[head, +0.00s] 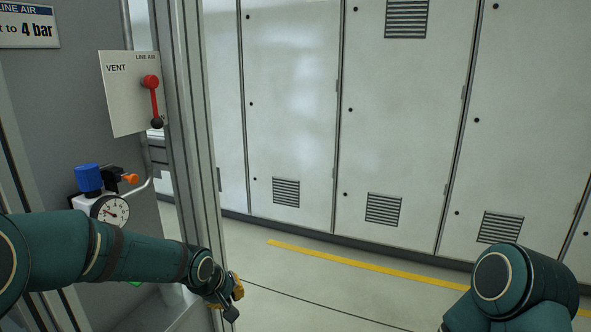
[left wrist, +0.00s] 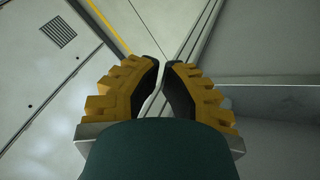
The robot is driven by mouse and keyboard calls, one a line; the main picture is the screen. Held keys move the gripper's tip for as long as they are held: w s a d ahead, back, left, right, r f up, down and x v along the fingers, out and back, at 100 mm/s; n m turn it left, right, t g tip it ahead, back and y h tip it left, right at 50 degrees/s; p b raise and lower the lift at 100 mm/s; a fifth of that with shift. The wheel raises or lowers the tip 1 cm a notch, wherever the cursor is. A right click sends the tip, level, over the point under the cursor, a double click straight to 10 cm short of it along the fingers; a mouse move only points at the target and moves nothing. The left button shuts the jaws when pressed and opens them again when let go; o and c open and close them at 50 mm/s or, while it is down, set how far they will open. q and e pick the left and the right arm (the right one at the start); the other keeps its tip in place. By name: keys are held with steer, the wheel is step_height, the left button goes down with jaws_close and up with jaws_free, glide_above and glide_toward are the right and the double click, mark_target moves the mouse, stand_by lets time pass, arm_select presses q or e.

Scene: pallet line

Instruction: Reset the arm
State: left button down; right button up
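My left arm (head: 130,255) reaches in from the left in the head view, in front of the grey panel and below the gauge. My left gripper (head: 232,300) is at its end, beside the aluminium post. In the left wrist view its two yellow-backed fingers with dark pads (left wrist: 164,75) lean in towards each other, with a narrow gap between the tips and nothing seen held. My right arm (head: 510,290) shows only as a teal joint at the lower right; its gripper is out of view.
A VENT / LINE AIR plate (head: 130,95) carries a red lever (head: 152,90) pointing down. A blue knob (head: 88,177) and round gauge (head: 109,211) sit below. The aluminium post (head: 190,130) stands close to my left gripper. White cabinets (head: 290,100) line the back; the floor before them is clear.

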arm_select(q)
steer(key=s+d+f+m+g, duration=0.2)
steer(key=s+f, duration=1)
steer(key=s+d+f+m+g+h, duration=0.1)
steer(key=s+d+f+g, duration=0.1)
steer(key=s+f, duration=1)
steer(key=shift+d+f+m, duration=0.4)
steer(key=shift+d+f, duration=0.1)
steer(key=shift+d, duration=0.15)
